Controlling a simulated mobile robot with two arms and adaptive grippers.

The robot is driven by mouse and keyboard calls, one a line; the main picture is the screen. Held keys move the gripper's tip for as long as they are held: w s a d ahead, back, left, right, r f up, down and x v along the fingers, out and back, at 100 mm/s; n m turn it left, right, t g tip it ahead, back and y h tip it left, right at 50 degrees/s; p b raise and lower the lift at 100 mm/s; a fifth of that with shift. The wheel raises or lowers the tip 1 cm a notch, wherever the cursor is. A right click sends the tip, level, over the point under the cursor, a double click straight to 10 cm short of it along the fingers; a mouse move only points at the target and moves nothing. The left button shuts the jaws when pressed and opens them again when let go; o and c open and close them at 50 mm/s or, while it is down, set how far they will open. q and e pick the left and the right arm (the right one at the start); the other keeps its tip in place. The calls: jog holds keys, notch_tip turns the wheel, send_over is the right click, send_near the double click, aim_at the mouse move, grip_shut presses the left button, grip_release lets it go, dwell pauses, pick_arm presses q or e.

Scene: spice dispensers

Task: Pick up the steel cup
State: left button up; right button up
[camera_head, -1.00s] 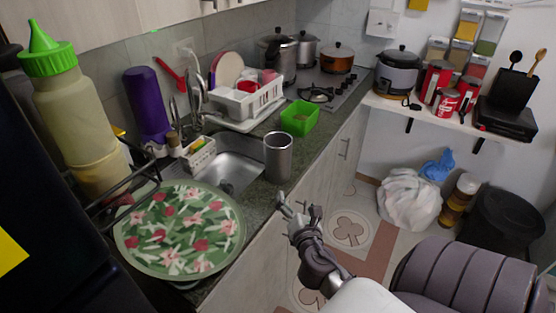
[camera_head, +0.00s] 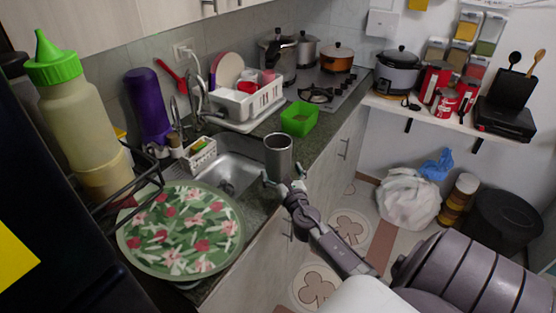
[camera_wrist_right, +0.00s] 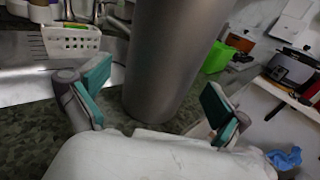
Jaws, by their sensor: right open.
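The steel cup (camera_head: 278,157) stands upright on the dark counter, beside the right edge of the sink. My right gripper (camera_head: 285,184) is at the front of the cup's lower part in the head view. In the right wrist view the cup (camera_wrist_right: 172,60) fills the middle, with one teal-padded finger to its left and one to its right. The right gripper (camera_wrist_right: 155,100) is open, and gaps show between its pads and the cup. My left gripper does not show in either view.
A floral tray (camera_head: 180,230) lies on the counter left of the cup. A green bin (camera_head: 299,118) and a white dish rack (camera_head: 246,101) stand behind it. The sink (camera_head: 232,172) is left of the cup. The counter's front edge is close to the cup.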

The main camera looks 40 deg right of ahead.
jog(key=x, duration=0.4)
jog(key=shift+d, duration=0.1)
jog(key=shift+r, duration=0.15)
jog(key=shift+c, duration=0.8)
jog(key=c, duration=1.3)
